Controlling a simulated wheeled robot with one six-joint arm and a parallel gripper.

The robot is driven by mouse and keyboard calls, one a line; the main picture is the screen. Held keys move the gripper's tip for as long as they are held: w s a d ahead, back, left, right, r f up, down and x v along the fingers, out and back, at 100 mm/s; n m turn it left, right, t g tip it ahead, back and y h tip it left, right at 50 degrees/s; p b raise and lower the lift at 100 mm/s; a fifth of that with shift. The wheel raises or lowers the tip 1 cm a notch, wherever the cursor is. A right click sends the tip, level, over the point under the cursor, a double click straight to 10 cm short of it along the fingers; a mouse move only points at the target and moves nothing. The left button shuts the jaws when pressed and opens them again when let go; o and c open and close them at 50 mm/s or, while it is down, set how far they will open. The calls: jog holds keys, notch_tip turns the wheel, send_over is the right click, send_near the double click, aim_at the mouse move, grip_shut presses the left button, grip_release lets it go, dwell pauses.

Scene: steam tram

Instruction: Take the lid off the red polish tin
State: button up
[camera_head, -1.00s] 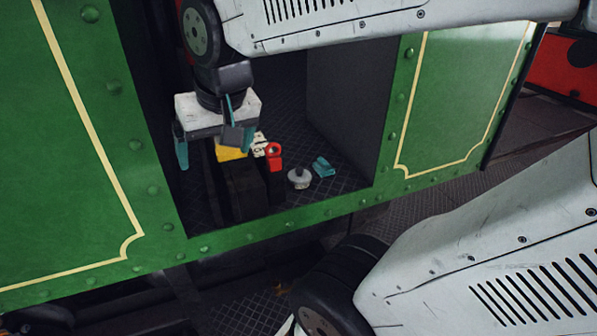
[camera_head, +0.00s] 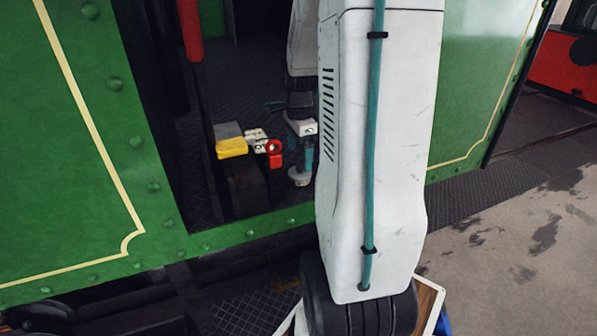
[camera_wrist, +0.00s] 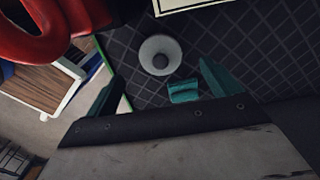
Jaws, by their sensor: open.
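I cannot pick out a red polish tin or its lid with certainty. A small red piece with a ring-shaped top (camera_head: 275,150) stands at the right end of the dark block; a large red shape with an opening (camera_wrist: 45,30) fills the upper left of the wrist view. A round grey piece with a darker knob (camera_head: 299,177) sits on the floor plate, also in the wrist view (camera_wrist: 160,55). My gripper (camera_head: 304,150) is open above it, teal fingers apart and empty in the wrist view (camera_wrist: 160,85). A small teal piece (camera_wrist: 183,92) lies between the fingers in that view.
A dark block (camera_head: 246,185) carries a yellow piece (camera_head: 232,148) and a whitish fitting (camera_head: 256,138). Green riveted panels (camera_head: 70,150) flank the opening, with a green sill below. A red post (camera_head: 190,30) stands at the upper left. My arm hides the opening's right side.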

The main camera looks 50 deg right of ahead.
aim_at(300, 166)
notch_tip(300, 166, down, 5)
jog(key=shift+d+f, duration=0.1)
jog(key=c, duration=1.1)
